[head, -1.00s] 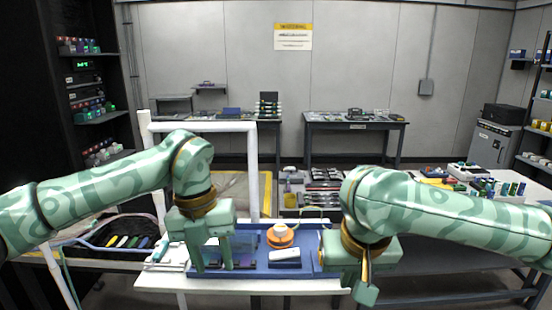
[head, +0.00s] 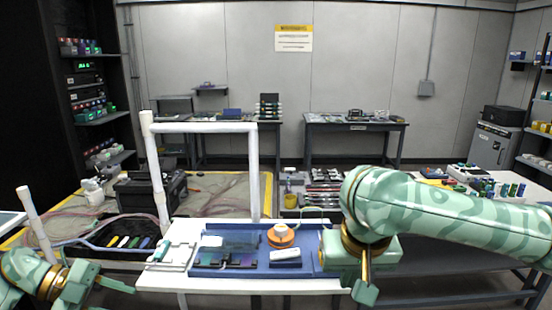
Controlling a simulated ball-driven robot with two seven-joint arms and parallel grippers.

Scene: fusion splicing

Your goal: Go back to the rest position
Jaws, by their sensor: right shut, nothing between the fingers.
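My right gripper (head: 364,288) is at the right front edge of the white work table (head: 240,285), pointing down, shut and empty. My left gripper (head: 100,292) is low at the bottom left, beside the table and off it. Its fingers point right and look spread apart. On the table lies a blue tray (head: 300,264) with a dark splicing device under a clear cover (head: 232,242), an orange spool (head: 281,236) and a white block (head: 285,255). Neither gripper touches these things.
A white pipe frame (head: 253,175) stands behind and left of the table. A black tray with coloured connectors (head: 125,241) lies left of it. A black case (head: 150,193) sits on the yellow-edged mat behind. Drawers of tools (head: 322,192) stand at the back.

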